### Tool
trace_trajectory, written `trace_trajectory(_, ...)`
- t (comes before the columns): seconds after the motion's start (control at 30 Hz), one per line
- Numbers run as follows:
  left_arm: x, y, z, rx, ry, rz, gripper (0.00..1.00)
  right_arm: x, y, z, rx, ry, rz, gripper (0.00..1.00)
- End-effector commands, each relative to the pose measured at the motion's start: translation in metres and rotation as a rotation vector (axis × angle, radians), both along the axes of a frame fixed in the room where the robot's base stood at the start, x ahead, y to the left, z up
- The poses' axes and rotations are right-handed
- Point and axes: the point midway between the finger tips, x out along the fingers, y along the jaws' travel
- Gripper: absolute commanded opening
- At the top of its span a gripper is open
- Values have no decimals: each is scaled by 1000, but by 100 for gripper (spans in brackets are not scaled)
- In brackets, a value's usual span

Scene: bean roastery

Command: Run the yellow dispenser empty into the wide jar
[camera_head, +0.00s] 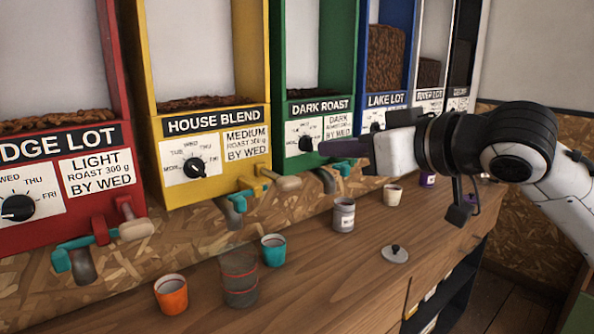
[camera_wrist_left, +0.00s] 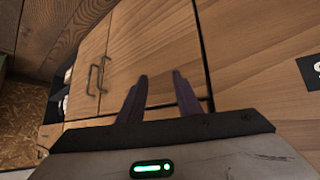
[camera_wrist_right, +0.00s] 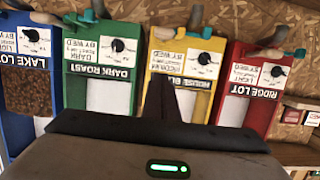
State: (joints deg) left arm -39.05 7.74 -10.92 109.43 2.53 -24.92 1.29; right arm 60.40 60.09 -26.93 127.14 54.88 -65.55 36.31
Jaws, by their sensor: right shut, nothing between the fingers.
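The yellow dispenser (camera_head: 216,120), labelled HOUSE BLEND, hangs on the wall between the red and green ones. A thin layer of dark beans (camera_head: 207,102) shows low in its window. Its lever (camera_head: 285,183) and grey spout (camera_head: 236,212) are below the front. A see-through jar with red rings (camera_head: 239,281), seemingly the wide jar, stands on the counter below and in front of the spout; it looks empty. My right gripper (camera_head: 322,149) is shut and empty in front of the green dispenser. My left gripper (camera_wrist_left: 160,85) is open and empty, facing wooden cabinet fronts.
An orange cup (camera_head: 171,294) and a teal cup (camera_head: 273,250) flank the jar. A grey labelled canister (camera_head: 343,215), a loose lid (camera_head: 394,255) and a pale cup (camera_head: 393,195) stand further right on the wooden counter (camera_head: 325,270). Red (camera_head: 65,185) and green (camera_head: 315,130) dispensers adjoin the yellow one.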

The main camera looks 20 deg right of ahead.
Motion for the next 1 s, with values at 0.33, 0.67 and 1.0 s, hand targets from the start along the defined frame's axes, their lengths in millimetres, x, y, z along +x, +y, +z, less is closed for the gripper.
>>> trace_trajectory(0.33,-3,0,0,0,5,-1,31,3,1,-1,0,0,0,0)
trace_trajectory(0.67,-4,0,10,1,9,-1,31,53,21,-12,2,2,2,0)
trace_trajectory(1.0,-4,0,16,1,9,-1,31,92,33,-48,-4,2,0,0)
